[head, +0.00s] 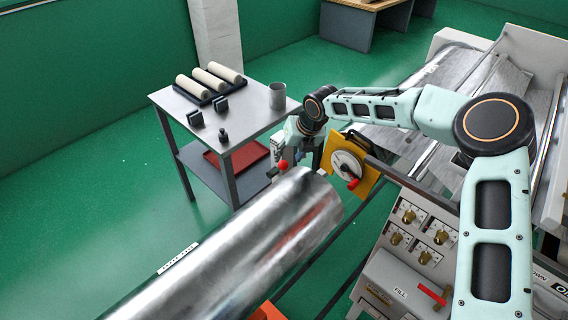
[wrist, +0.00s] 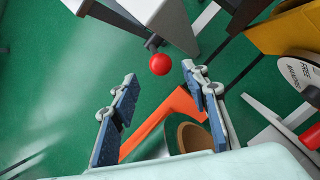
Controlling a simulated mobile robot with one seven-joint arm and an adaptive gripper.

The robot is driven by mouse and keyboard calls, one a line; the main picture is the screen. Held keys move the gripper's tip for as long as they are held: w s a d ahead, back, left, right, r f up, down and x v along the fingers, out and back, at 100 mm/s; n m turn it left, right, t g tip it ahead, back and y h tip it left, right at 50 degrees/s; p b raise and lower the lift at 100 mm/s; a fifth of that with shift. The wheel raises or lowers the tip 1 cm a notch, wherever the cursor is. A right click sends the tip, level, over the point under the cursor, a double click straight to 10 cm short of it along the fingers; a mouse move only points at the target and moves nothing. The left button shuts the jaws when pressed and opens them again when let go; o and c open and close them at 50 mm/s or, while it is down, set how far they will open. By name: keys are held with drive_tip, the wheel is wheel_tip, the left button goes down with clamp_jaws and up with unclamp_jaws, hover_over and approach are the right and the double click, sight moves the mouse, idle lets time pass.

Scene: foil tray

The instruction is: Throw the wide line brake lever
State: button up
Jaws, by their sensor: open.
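A red ball knob (wrist: 159,64) on a short dark stem comes off a pale grey housing (wrist: 160,14) in the wrist view. The knob also shows in the head view (head: 283,164), beside my gripper (head: 298,158). In the wrist view my gripper (wrist: 160,82) is open and empty, with its fingers to either side of the knob's line and the knob just beyond the tips. A second red knob (head: 352,183) sits on a round dial (head: 346,165) on a yellow plate (head: 368,186). The dial reads "FREE" in the wrist view. I cannot read a label on the first lever.
A large foil roll (head: 235,245) lies close below my gripper. An orange bracket (wrist: 160,117) and a brown core (wrist: 194,137) show near my fingers. A grey side table (head: 240,120) with rollers stands behind left. A control panel (head: 420,232) is at right.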

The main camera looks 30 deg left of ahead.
sight(284, 162)
drive_tip(key=p+x, duration=0.1)
drive_tip(key=x, duration=0.6)
drive_tip(key=shift+f, duration=0.15)
clamp_jaws()
